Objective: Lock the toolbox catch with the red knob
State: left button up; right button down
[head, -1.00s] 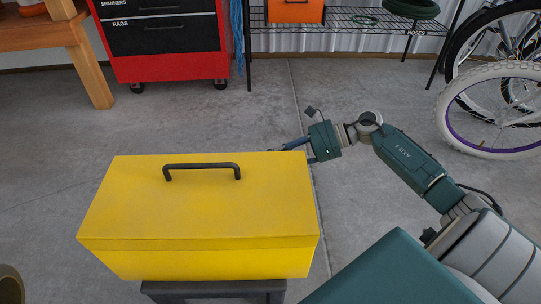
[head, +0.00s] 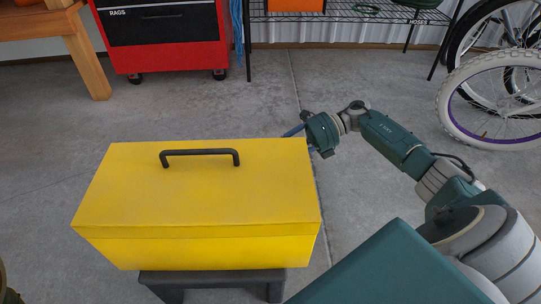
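The yellow toolbox (head: 200,190) has its lid down and a dark carry handle (head: 200,156) on top. No catch and no red knob show on the faces I can see. My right gripper (head: 294,131) is at the toolbox's far right corner. Its bluish finger part reaches left just past the back edge, and its tips are partly hidden there. I cannot tell whether it is open or shut, or whether it touches the box. My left gripper is not in view.
The toolbox stands on a dark stool (head: 210,279). A red tool cabinet (head: 226,40), a wire shelf (head: 345,16) and a wooden bench (head: 90,60) are at the back. Bicycle wheels (head: 445,105) stand at the right. The concrete floor between is clear.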

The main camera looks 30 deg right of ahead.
jog(key=shift+s+f, duration=0.1)
dwell(0.4)
jog(key=c, duration=1.5)
grip_release()
jog(key=shift+v, duration=4)
